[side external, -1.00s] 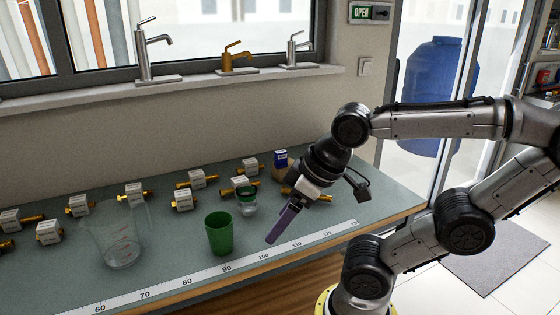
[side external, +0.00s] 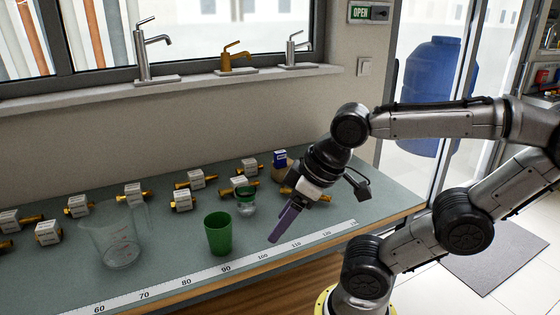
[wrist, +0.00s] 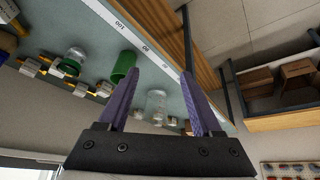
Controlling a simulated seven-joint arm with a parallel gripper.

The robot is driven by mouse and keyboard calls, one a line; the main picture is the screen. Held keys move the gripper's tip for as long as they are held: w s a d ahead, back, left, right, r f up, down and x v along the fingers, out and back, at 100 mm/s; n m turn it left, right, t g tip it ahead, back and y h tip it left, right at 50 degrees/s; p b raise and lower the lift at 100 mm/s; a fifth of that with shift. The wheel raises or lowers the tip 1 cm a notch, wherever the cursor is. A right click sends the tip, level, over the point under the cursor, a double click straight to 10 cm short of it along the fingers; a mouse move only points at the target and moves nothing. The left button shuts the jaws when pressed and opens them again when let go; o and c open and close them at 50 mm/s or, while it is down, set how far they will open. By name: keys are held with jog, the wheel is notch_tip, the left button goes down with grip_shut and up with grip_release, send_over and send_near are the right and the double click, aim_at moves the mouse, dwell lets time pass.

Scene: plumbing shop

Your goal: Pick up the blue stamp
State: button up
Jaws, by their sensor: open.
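The blue stamp (side external: 281,159), a small block with a blue upper part and a brownish lower part, stands near the back right of the bench, by the wall. My gripper (side external: 275,238) hangs tilted above the front of the bench, in front of and apart from the stamp. In the wrist view my gripper (wrist: 160,78) shows two purple fingers spread apart with nothing held between them. A blue and brown piece at the left edge of the wrist view may be the stamp, but it is cut off and I cannot tell.
A green cup (side external: 218,234) stands left of my gripper. A green-lidded jar (side external: 246,201) stands behind it, and a clear measuring jug (side external: 120,240) farther left. Several labelled brass fittings (side external: 196,179) lie along the back. A measuring strip (side external: 190,284) runs along the front edge.

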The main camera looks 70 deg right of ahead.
jog(key=w+d+r+n+g+h, duration=0.2)
jog(key=w+d+r+n+h, duration=0.1)
jog(key=d+r, duration=0.25)
jog(key=w+d+r+n+g+h, duration=0.2)
jog(key=d+r+n+h, duration=0.1)
jog(key=d+r, duration=0.3)
jog(key=w+d+r+n+g+h, duration=0.15)
jog(key=w+d+g+h, duration=0.45)
jog(key=w+d, duration=0.75)
jog(key=w+d+f+g, duration=0.5)
jog(key=d+f, duration=0.2)
jog(key=d, duration=0.1)
jog(key=n+g, duration=0.1)
jog(key=g, duration=0.2)
send_near(288, 165)
jog(key=shift+h, duration=0.4)
jog(key=w+a+r, duration=0.2)
jog(key=r, duration=0.1)
jog(key=w+a+r, duration=0.1)
jog(key=r, duration=0.1)
jog(key=shift+r, duration=0.15)
jog(key=shift+x, duration=7.2)
jog(key=shift+s+a, duration=0.1)
jog(key=shift+a, duration=0.1)
grip_shut()
